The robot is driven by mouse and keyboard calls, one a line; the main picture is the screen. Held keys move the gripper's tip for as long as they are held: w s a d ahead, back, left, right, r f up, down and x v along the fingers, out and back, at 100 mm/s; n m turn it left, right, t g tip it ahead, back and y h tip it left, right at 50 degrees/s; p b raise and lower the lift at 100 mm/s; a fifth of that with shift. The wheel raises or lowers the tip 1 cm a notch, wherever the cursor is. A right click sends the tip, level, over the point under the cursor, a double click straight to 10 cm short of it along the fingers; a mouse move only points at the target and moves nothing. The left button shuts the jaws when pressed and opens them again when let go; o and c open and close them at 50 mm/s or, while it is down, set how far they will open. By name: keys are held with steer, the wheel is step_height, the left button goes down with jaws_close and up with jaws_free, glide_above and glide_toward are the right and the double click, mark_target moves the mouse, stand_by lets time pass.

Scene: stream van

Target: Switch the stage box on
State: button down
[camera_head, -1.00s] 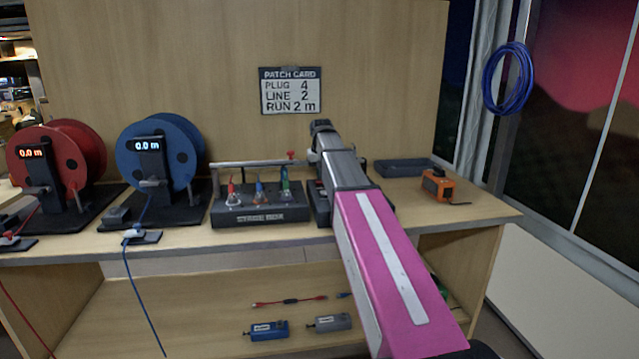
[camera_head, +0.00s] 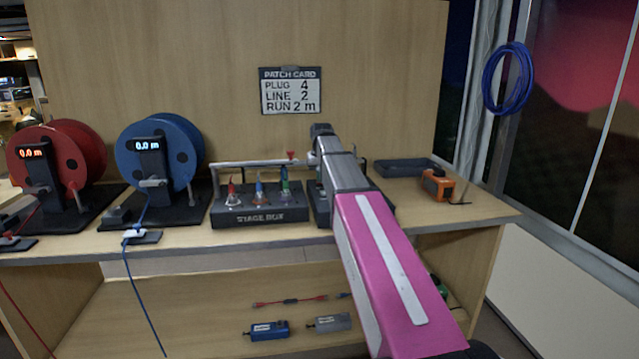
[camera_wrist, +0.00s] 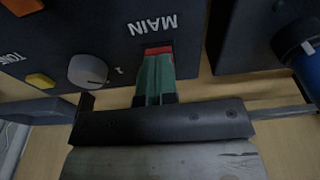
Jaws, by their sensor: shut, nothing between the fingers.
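The stage box (camera_head: 258,217) is a dark box with a name label and red, blue and green plugs standing in its top, on the bench. A second dark unit (camera_head: 321,207) stands just to its right, mostly hidden by my arm. In the wrist view, a dark panel (camera_wrist: 120,45) carries an upside-down MAIN label, with a red switch (camera_wrist: 158,49) beside it. My gripper (camera_wrist: 156,57) is shut, its green fingertips at the red switch. I cannot tell whether they touch or press it, or whether the switch is on. The head view hides my fingers.
On the panel are a grey knob (camera_wrist: 88,70) and a yellow button (camera_wrist: 40,80). A red reel (camera_head: 50,160) and a blue reel (camera_head: 155,165) stand left. A patch card (camera_head: 290,91) hangs behind. An orange device (camera_head: 436,186) and dark tray (camera_head: 403,167) are right.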

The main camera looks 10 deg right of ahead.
steer(key=shift+f, duration=0.3)
steer(key=shift+r, duration=3.55)
steer(key=shift+s, duration=0.1)
